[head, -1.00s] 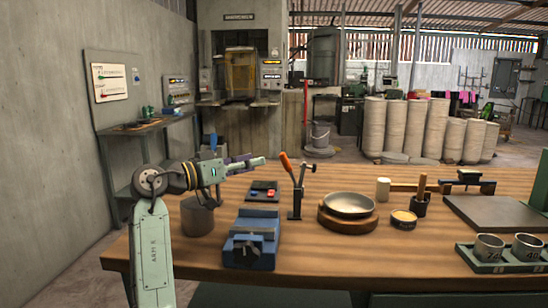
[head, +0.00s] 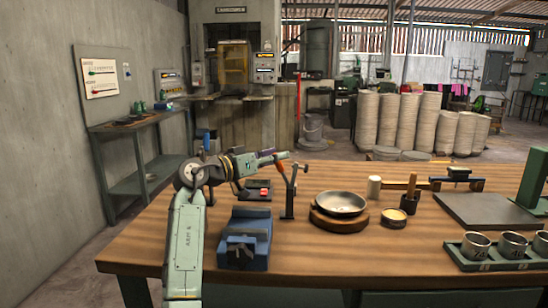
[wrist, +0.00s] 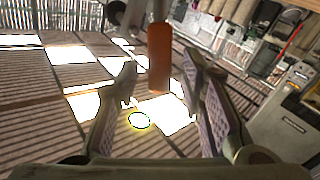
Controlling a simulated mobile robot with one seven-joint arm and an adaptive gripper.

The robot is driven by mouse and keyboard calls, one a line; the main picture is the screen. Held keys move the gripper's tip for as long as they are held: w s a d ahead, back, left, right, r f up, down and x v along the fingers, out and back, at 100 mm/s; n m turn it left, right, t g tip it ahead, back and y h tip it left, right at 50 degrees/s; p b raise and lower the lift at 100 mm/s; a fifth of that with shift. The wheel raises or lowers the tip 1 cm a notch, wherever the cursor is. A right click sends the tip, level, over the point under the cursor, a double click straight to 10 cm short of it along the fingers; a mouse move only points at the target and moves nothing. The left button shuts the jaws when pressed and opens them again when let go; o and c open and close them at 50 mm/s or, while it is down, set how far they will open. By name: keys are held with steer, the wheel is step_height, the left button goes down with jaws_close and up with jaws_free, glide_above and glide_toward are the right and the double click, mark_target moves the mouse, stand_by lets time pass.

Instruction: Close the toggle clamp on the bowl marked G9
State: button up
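The toggle clamp (head: 288,192) stands upright on the bench, just left of a shallow metal bowl (head: 341,202) on a round wooden block. Its orange handle (head: 279,167) points up and leans left. No G9 marking is legible. My gripper (head: 283,156) is at the top of the handle in the head view and partly overlaps it. In the wrist view my gripper (wrist: 160,72) is open, and the orange handle (wrist: 159,58) shows between its spread fingers. I cannot tell whether either finger touches it.
A blue vise (head: 245,238) stands in front of the clamp. A dark tray with a red item (head: 264,193) lies behind it, left of the clamp. A mallet (head: 375,186), a small round tin (head: 394,217) and a green tray of metal cups (head: 500,262) are to the right.

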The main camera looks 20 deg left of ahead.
jaws_close()
stand_by(0.7)
